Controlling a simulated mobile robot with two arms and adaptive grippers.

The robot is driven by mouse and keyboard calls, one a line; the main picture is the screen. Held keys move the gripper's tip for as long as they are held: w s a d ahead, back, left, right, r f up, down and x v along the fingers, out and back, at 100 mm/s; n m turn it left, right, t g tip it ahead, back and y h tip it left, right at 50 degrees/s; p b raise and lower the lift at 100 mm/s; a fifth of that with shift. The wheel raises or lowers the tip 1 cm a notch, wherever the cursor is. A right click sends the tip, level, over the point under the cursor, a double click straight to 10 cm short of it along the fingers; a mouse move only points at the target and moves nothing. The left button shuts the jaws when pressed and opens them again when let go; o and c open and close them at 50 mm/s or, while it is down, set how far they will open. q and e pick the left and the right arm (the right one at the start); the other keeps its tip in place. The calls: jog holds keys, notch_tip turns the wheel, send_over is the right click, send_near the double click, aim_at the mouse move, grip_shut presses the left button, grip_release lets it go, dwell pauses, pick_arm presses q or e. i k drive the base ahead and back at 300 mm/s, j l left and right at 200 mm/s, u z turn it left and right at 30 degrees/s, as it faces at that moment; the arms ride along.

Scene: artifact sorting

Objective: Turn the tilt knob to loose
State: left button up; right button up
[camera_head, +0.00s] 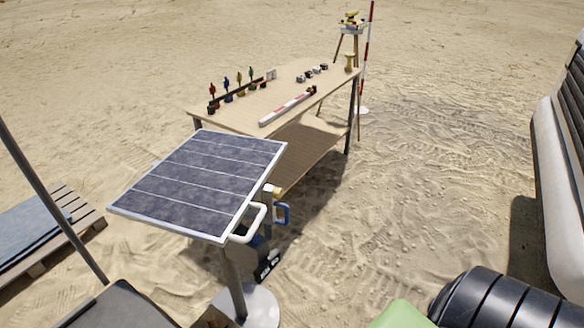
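A solar panel (200,180) is mounted tilted on a grey post (233,280) with a round pale base (262,308). A white handle (262,218) sticks out at the panel's right edge. Behind it are a blue loop handle (286,214) and a small yellowish part (277,192). A dark part with white marks (267,266) is lower, beside the post. I cannot tell which of these is the tilt knob, or how it is set; the panel hides part of the mount. Neither of my grippers is in view.
A wooden table (235,118) behind the panel bears small coloured items and a red-and-white bar (288,106). A tripod (351,25) stands beyond it. A pallet (85,222) lies left. A black ribbed cylinder (490,298) is at the bottom right. Sand between the table and right side is clear.

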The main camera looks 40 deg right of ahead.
aim_at(276, 192)
jog(key=z, duration=1.05)
